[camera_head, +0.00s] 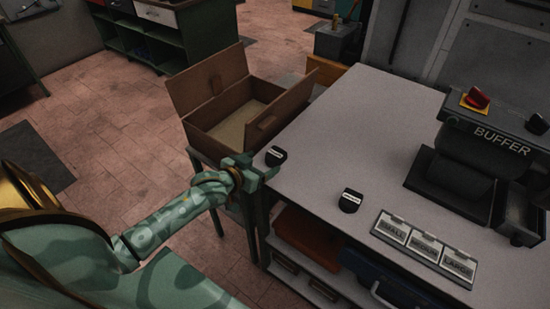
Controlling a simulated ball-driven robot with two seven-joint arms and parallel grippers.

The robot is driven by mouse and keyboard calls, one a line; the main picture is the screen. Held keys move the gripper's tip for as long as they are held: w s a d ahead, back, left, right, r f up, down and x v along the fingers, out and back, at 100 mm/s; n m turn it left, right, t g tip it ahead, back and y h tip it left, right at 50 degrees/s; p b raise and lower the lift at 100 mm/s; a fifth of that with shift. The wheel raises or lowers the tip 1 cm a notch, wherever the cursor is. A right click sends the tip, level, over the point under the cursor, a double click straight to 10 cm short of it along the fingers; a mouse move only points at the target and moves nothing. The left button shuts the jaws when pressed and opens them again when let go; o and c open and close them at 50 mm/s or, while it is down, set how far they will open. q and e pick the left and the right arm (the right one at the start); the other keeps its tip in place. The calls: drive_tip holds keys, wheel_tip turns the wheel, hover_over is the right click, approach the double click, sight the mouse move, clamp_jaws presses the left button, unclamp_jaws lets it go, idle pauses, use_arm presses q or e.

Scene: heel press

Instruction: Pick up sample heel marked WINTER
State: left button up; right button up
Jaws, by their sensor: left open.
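Two small black heels with white labels are on the light grey table (350,130). One heel (276,155) is near the table's left edge. The other heel (350,201) is nearer the front edge, further right. The labels are too small to read, so I cannot tell which is marked WINTER. My left gripper (266,168) is open at the table's left edge, just beside the left heel. I cannot tell whether it touches the heel. My right gripper is not in view.
An open cardboard box (240,105) stands beyond the table's left edge. A panel labelled SMALL, MEDIUM and LARGE (424,246) lies at the front edge. The BUFFER machine (480,150) stands at the right. The table's middle is clear.

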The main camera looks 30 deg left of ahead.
sight(272, 157)
use_arm(q)
drive_tip(key=shift+w+f, duration=0.3)
drive_tip(key=shift+w, duration=0.35)
drive_tip(key=shift+w+d+f, duration=0.15)
drive_tip(key=shift+w, duration=0.4)
drive_tip(key=x, duration=0.1)
drive_tip(key=b+x, duration=0.1)
drive_tip(key=x, duration=0.2)
drive_tip(key=shift+s+a+f+b, duration=0.1)
drive_tip(key=shift+a+f+b, duration=0.1)
drive_tip(key=shift+a+b, duration=0.2)
drive_tip(key=shift+w+d+f, duration=0.1)
drive_tip(key=shift+w, duration=0.3)
drive_tip(key=shift+s, duration=0.1)
drive_tip(key=shift+c, duration=0.6)
drive_tip(key=c, duration=1)
